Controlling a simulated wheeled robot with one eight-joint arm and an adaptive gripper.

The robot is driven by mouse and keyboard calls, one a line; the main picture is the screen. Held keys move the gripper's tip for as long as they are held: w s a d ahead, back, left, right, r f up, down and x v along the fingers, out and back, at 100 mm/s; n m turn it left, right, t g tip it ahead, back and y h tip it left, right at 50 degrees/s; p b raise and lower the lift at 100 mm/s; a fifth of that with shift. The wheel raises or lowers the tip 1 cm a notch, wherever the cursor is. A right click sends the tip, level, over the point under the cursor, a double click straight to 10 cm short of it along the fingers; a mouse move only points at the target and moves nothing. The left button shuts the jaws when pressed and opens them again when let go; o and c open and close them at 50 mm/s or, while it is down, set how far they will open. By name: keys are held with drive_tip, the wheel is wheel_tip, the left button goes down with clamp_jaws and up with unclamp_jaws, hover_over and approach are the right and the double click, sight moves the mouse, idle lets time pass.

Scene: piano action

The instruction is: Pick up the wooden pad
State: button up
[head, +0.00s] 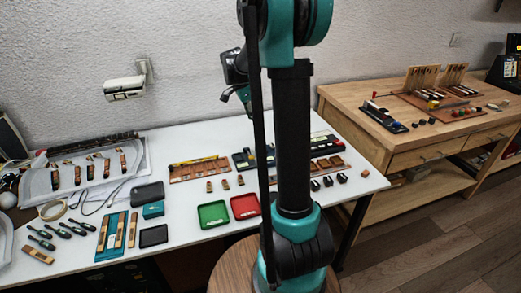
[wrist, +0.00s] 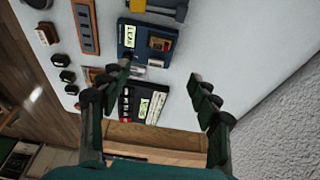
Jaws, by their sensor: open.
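Several small brown wooden pieces (head: 330,162) lie on the white table right of my arm in the head view; I cannot tell which is the wooden pad. In the wrist view, a brown piece (wrist: 160,44) sits on a dark blue box with a label, and another brown block (wrist: 46,33) lies at the upper left. My gripper (wrist: 160,74) is open and empty, above the table, its two fingers wide apart. In the head view the gripper is partly hidden behind my arm.
A red tray (head: 245,206) and a green tray (head: 213,214) stand near the front edge. Small black blocks (wrist: 65,75) lie near the table edge in the wrist view. A black box (wrist: 144,104) lies between the fingers. A wooden bench (head: 365,96) stands right.

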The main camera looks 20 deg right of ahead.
sight(262, 146)
drive_tip(key=x, duration=1.3)
drive_tip(key=shift+f, duration=0.35)
drive_tip(key=c, duration=1)
